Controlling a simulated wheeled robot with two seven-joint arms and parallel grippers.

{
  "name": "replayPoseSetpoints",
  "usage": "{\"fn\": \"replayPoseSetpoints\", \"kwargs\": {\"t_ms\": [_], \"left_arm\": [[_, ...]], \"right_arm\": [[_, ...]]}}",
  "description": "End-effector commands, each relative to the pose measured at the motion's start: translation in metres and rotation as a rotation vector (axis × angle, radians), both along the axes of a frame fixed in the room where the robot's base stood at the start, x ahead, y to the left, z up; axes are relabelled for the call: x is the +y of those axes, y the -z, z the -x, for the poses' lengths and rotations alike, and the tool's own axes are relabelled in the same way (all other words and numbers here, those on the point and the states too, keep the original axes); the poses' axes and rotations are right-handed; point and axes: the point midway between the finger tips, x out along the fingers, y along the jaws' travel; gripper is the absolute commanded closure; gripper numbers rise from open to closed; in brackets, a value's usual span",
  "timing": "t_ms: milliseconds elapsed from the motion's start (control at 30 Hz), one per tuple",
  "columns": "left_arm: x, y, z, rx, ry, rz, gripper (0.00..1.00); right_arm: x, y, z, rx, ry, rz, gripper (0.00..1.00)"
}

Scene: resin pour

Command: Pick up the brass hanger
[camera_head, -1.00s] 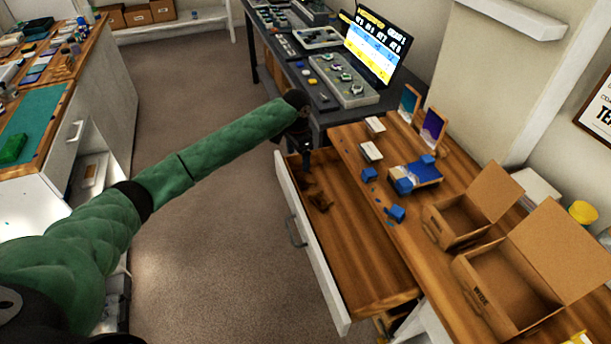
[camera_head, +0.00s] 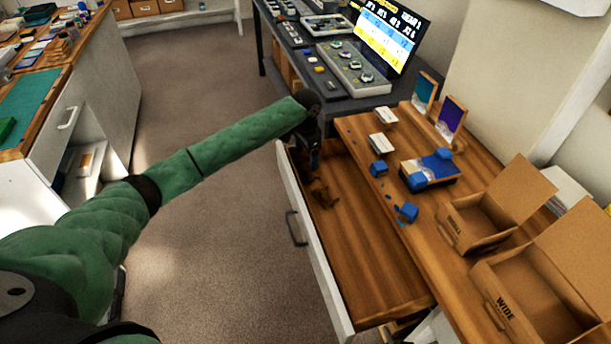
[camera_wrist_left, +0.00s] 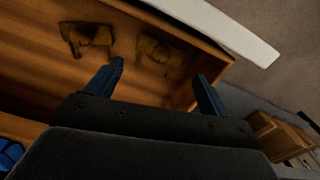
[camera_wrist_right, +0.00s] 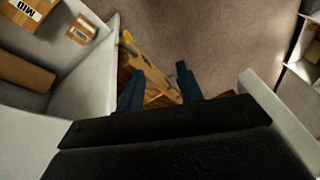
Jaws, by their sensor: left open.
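The open wooden drawer (camera_head: 375,265) holds small brown hanger-like pieces (camera_head: 322,193) at its far end. In the left wrist view two of them lie flat on the drawer floor: a yellowish one (camera_wrist_left: 156,49), which looks like the brass hanger, and a darker brown one (camera_wrist_left: 88,38) to its left. My left gripper (camera_head: 314,160) is over the drawer's far end, above these pieces. In its wrist view the left gripper (camera_wrist_left: 158,72) is open and empty, with the yellowish piece beyond the gap between its fingers. My right gripper (camera_wrist_right: 160,72) shows only in its own wrist view, fingers apart and empty.
The drawer's white front (camera_head: 315,245) and the wooden worktop (camera_head: 425,225) flank the drawer. On the worktop are blue blocks (camera_head: 407,212), a small cardboard box (camera_head: 475,225) and a larger one (camera_head: 520,300). A dark bench (camera_head: 345,103) with a screen stands behind. The carpet is clear.

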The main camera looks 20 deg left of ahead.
Motion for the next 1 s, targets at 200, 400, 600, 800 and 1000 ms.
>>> {"fn": "replayPoseSetpoints", "kwargs": {"t_ms": [200, 400, 600, 800, 1000], "left_arm": [[0.001, 0.019, 0.0, 0.001, 0.0, -0.001, 0.19], [0.003, 0.044, 0.001, 0.004, -0.001, -0.001, 0.19], [0.003, 0.065, 0.001, 0.001, 0.0, -0.001, 0.19], [0.003, 0.069, 0.001, -0.001, 0.001, 0.0, 0.19], [0.003, 0.069, 0.001, -0.001, 0.0, -0.001, 0.41]], "right_arm": [[-0.004, -0.006, 0.001, 0.011, 0.004, 0.009, 0.64], [-0.014, -0.019, 0.005, 0.036, 0.014, 0.032, 0.64], [-0.019, -0.024, 0.008, 0.051, 0.019, 0.045, 0.64], [-0.02, -0.025, 0.009, 0.054, 0.02, 0.045, 0.64], [-0.02, -0.025, 0.01, 0.055, 0.02, 0.046, 0.64]]}}
